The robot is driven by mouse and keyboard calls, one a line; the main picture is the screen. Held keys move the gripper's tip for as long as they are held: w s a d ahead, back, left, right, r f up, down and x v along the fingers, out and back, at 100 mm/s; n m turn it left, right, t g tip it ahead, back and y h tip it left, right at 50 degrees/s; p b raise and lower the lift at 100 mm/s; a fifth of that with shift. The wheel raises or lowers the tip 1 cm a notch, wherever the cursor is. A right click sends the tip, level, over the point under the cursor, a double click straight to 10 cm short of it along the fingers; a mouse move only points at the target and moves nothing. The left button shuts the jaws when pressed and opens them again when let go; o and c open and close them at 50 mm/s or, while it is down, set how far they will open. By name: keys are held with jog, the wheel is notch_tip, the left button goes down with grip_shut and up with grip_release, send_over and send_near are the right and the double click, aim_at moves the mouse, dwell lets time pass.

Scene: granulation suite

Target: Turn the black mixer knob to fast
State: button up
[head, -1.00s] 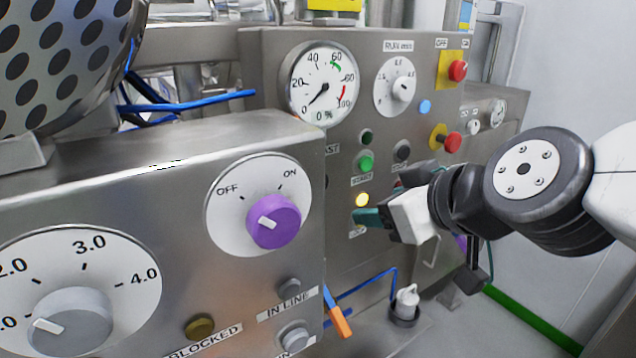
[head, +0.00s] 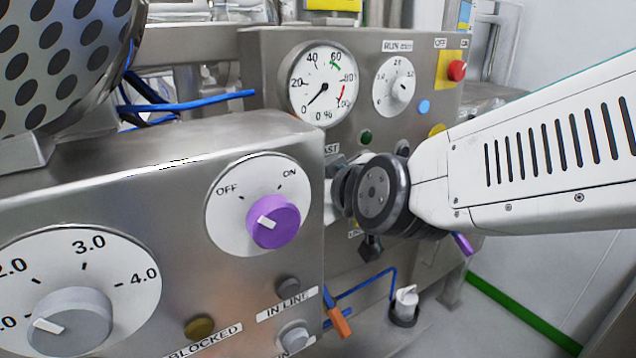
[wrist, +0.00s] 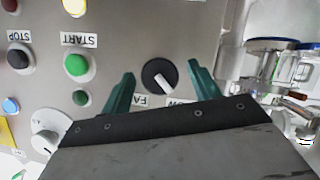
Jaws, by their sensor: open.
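The black mixer knob (wrist: 157,72) shows in the wrist view as a round dial with a white pointer. The pointer slants down and right in that picture, toward the partly hidden label ending in "OW" (wrist: 178,103). The label starting "FA" (wrist: 143,101) is left of it, also partly covered. My gripper (wrist: 160,68) is open, with one green finger on each side of the knob and visible gaps to both. In the head view my wrist hides the knob and fingers; part of a label reading "AST" (head: 332,150) shows beside it.
Near the fingers in the wrist view are a green START button (wrist: 76,65), a smaller dark green button (wrist: 81,98) and a white dial (wrist: 46,132). In the head view the front cabinet with the purple knob (head: 272,222) stands close left of my wrist.

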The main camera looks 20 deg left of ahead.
jog(key=shift+w+a, duration=0.1)
jog(key=c, duration=1)
jog(key=shift+o, duration=0.2)
jog(key=shift+w+d+f+m+g+y, duration=0.1)
jog(key=shift+m+g+y, duration=0.85)
jog(key=shift+m, duration=1.2)
jog(key=shift+w+d+m+g+y, duration=0.1)
jog(key=shift+m+g+y, duration=0.55)
jog(key=shift+m+y, duration=1)
jog(key=shift+w+d+f+m+g+y, duration=0.1)
jog(key=shift+m+g+y, duration=0.6)
jog(key=shift+m, duration=1.9)
